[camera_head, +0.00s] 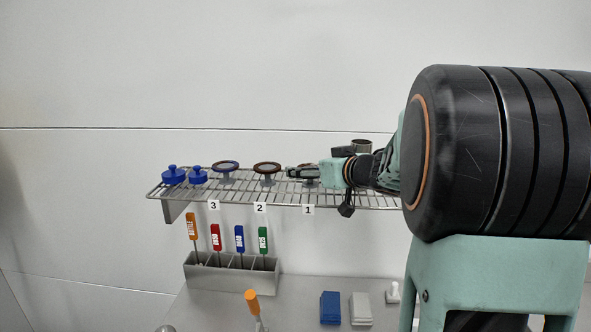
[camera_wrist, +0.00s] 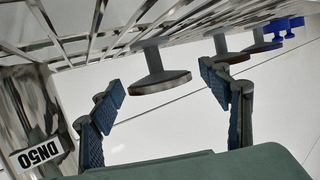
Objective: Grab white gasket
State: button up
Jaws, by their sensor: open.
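I cannot clearly make out a white gasket in either view. My gripper (camera_head: 303,171) is open over the wire rack near label 1. In the wrist view my gripper (camera_wrist: 163,80) has its fingers on either side of a round, flanged metal fitting (camera_wrist: 153,60) with a dark reddish-brown rim. I cannot tell whether they touch it.
The wire rack (camera_head: 185,190) is on the wall, with two blue knobbed plugs (camera_head: 173,176) at its left end. Below are a holder (camera_head: 230,278) with several coloured-handled tools, a blue block (camera_head: 330,308) and a grey-white block (camera_head: 361,308). A "DN50" label (camera_wrist: 37,154) shows at lower left.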

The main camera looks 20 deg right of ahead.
jog(key=shift+c, duration=0.2)
jog(key=c, duration=0.8)
